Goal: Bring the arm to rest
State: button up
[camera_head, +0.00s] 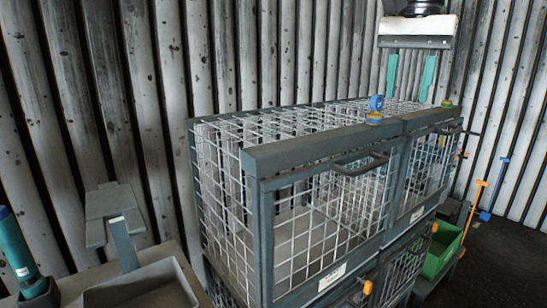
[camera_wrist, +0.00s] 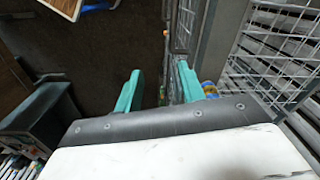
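My gripper (camera_head: 408,96) is at the upper right in the head view, raised above the far part of the wire cage (camera_head: 290,172), with its two teal fingers hanging down. The fingers are spread apart and nothing shows between them. In the wrist view my gripper (camera_wrist: 160,72) also shows two separate teal fingers with an empty gap over dark floor. The right finger appears near the cage's grey frame (camera_wrist: 219,45) in that view; I cannot tell the distance.
The cage has handled mesh doors. A blue and yellow piece (camera_head: 376,106) sits on its top edge. A grey tray (camera_head: 142,290) and a teal cylinder (camera_head: 14,245) are at lower left. A green bin (camera_head: 440,252) stands right, near orange and blue posts (camera_head: 478,195). Dark floor (camera_head: 515,250) is open beyond.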

jog(key=s+d+f+n, duration=0.1)
jog(key=s+f+n, duration=0.3)
jog(key=s+f, duration=0.7)
jog(key=s+d+f+n+t, duration=0.1)
jog(key=s+d+f+n, duration=0.1)
jog(key=s+f, duration=1)
notch_tip(320, 180, down, 4)
jog(key=shift+d+r+n, duration=0.15)
jog(key=shift+d+n, duration=0.05)
jog(key=shift+n, duration=0.7)
